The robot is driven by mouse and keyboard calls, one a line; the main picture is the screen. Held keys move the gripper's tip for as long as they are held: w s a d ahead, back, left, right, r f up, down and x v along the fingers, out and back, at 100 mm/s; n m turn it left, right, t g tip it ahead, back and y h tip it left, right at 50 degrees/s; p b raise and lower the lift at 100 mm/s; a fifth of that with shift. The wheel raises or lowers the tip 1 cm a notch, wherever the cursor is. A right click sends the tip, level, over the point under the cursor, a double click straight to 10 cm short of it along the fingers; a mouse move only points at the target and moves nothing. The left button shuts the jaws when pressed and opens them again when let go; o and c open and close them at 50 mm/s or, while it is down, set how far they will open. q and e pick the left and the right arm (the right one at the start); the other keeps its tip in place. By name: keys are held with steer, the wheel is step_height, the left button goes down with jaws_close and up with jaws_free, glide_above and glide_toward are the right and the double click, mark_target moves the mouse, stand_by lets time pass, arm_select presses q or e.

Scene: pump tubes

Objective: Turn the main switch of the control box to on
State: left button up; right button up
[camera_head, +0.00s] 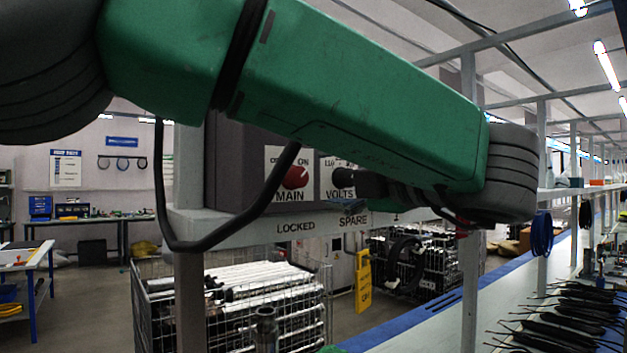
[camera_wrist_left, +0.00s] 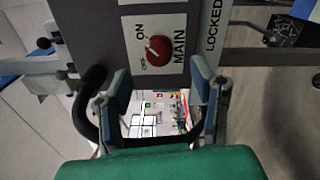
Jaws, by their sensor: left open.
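The control box (camera_head: 232,150) is a grey box on a light frame. Its red round main switch (camera_head: 295,177) sits on a white plate lettered MAIN, with OFF on the left and ON on the right. I cannot tell which mark the knob points to. My left gripper (camera_head: 354,192) is partly hidden under my green arm, right of the switch. In the left wrist view it is open and empty (camera_wrist_left: 163,90), and the red main switch (camera_wrist_left: 158,48) shows ahead between and beyond the fingertips, apart from them. My right gripper is not in view.
A VOLTS dial (camera_head: 339,178) is beside the switch, partly behind my left gripper. A rail (camera_head: 260,236) lettered LOCKED and SPARE runs below. A black cable (camera_head: 232,228) hangs in front of the box. A wire basket of tubes (camera_head: 240,300) stands below.

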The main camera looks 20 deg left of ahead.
arm_select(q)
steer(key=v, duration=0.4)
steer(key=shift+d, duration=0.15)
